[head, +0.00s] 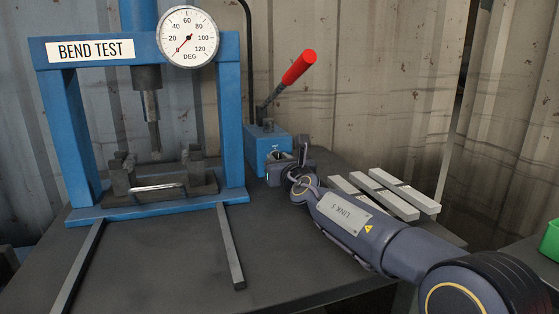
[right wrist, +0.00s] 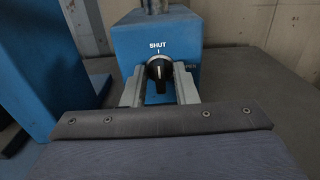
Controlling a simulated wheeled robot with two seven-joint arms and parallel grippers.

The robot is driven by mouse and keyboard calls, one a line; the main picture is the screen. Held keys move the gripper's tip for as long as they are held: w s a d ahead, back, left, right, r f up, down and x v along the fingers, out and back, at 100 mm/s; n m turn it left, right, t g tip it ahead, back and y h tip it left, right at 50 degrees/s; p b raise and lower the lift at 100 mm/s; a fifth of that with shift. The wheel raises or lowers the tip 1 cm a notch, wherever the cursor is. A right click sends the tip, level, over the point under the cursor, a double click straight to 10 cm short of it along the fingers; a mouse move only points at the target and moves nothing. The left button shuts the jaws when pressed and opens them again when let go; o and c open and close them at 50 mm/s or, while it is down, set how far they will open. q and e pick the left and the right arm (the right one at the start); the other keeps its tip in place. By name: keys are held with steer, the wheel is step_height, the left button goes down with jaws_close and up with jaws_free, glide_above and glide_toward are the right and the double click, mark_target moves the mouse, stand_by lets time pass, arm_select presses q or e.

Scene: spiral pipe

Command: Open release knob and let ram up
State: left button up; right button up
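The blue bend-test press stands at left in the head view. The black release knob (right wrist: 159,70) on the blue pump block (head: 268,143) points up at the word SHUT in the right wrist view. My right gripper (right wrist: 159,82) has one finger on each side of the knob; I cannot tell whether they touch it. In the head view the gripper largely hides the knob. My left gripper is out of view.
A pump lever with a red grip (head: 298,67) rises from the pump block. A shiny metal rod (head: 158,187) shows at the front of the support blocks. The table front (head: 165,265) is mostly clear.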

steer(key=c, duration=0.4)
steer(key=shift+c, duration=0.2)
steer(key=m+b, duration=0.1)
steer(key=m, duration=0.2)
steer(key=shift+d, duration=0.1)
steer(key=shift+m+b, duration=0.8)
steer(key=shift+m, duration=1.1)
steer(key=o, duration=0.6)
steer(key=shift+o, duration=0.2)
